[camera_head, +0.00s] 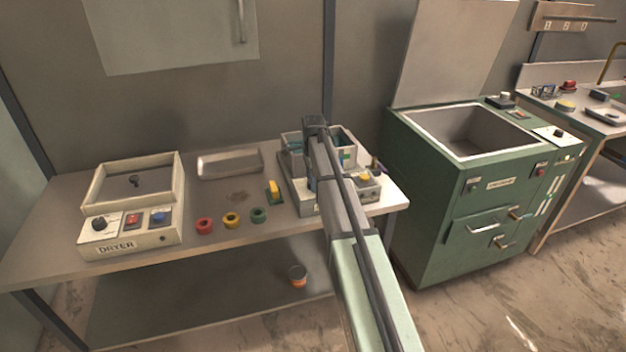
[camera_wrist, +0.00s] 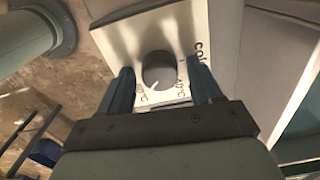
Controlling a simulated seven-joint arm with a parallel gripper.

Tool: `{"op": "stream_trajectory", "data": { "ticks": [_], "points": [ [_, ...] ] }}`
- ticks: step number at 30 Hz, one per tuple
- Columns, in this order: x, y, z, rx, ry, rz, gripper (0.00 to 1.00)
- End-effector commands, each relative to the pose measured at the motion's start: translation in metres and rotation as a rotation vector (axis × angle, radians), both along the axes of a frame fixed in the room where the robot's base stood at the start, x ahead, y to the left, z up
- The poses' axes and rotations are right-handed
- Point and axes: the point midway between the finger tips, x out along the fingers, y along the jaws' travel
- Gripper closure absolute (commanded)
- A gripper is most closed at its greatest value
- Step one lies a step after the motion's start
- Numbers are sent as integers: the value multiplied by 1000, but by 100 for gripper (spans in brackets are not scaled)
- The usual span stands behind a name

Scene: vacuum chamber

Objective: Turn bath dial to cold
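The bath dial (camera_wrist: 158,68) is a dark round knob on a white panel (camera_wrist: 205,22) in the wrist view. The word "cold" is printed to its right, partly cut by a finger, with "40°C" below that and another °C label at lower left. A small light mark on the knob points to the lower left. My gripper (camera_wrist: 158,72) is open, its two blue fingers on either side of the dial with visible gaps. Whether the fingertips reach down beside the knob is unclear. In the camera_head view the bath (camera_head: 302,192) stands on the table, partly covered by my arm, and its dial is hidden.
A dryer (camera_head: 125,241) stands at the left of the table (camera_head: 60,225). Red, yellow and green rings (camera_head: 259,215) and a yellow-topped object (camera_head: 273,190) lie left of the bath. A metal tray (camera_head: 230,164) is behind. A green cabinet (camera_head: 440,215) stands right.

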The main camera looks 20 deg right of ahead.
Motion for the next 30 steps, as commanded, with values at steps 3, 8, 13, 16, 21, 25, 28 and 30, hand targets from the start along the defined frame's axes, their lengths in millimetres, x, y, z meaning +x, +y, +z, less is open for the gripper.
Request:
{"op": "stream_trajectory", "data": {
  "ticks": [3,8,13,16,21,25,28,30],
  "points": [
    [0,0,0,0,0,0,48],
    [0,0,0,0,0,0,63],
    [0,0,0,0,0,0,79],
    [0,0,0,0,0,0,87],
    [0,0,0,0,0,10,87],
    [0,0,0,0,0,44,87],
    [0,0,0,0,0,92,87],
    [0,0,0,0,0,138,87]
  ]
}}
